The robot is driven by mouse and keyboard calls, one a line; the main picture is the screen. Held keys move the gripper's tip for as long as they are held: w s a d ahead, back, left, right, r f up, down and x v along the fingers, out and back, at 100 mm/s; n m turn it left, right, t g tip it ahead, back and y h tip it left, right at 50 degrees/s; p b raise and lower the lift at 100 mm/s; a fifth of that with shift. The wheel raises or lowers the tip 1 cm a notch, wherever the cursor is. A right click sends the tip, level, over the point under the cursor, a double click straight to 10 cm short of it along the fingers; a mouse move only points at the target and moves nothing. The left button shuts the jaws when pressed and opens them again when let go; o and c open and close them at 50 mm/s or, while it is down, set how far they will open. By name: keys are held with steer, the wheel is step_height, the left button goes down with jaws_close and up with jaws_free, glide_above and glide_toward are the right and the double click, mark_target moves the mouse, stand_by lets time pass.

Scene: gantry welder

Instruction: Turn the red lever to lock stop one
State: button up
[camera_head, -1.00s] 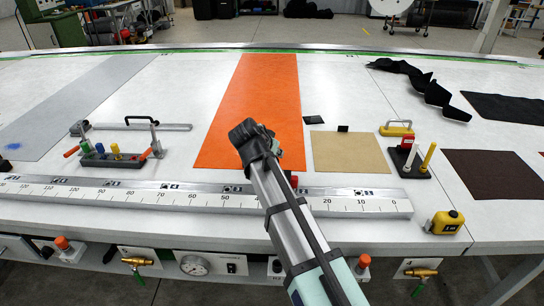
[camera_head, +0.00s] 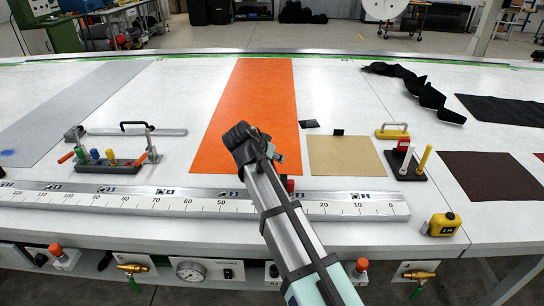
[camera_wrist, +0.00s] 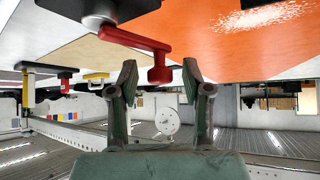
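The red lever (camera_wrist: 140,42) shows large in the wrist view, reaching from a dark block (camera_wrist: 90,8) at the top to a red knob that hangs at its free end. In the head view only a small red part (camera_head: 291,184) shows at the measuring rail, beside my arm. My gripper (camera_wrist: 159,66) is open, with its two green fingers apart. In the head view my wrist hides the fingers and most of the lever.
The long measuring rail (camera_head: 120,198) crosses the white table. An orange sheet (camera_head: 245,110) and a tan sheet (camera_head: 345,157) lie behind it. A tool rack (camera_head: 110,163) stands left, a small black stand (camera_head: 405,166) and a yellow tape measure (camera_head: 444,224) right.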

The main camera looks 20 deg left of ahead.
steer(key=v, duration=1.2)
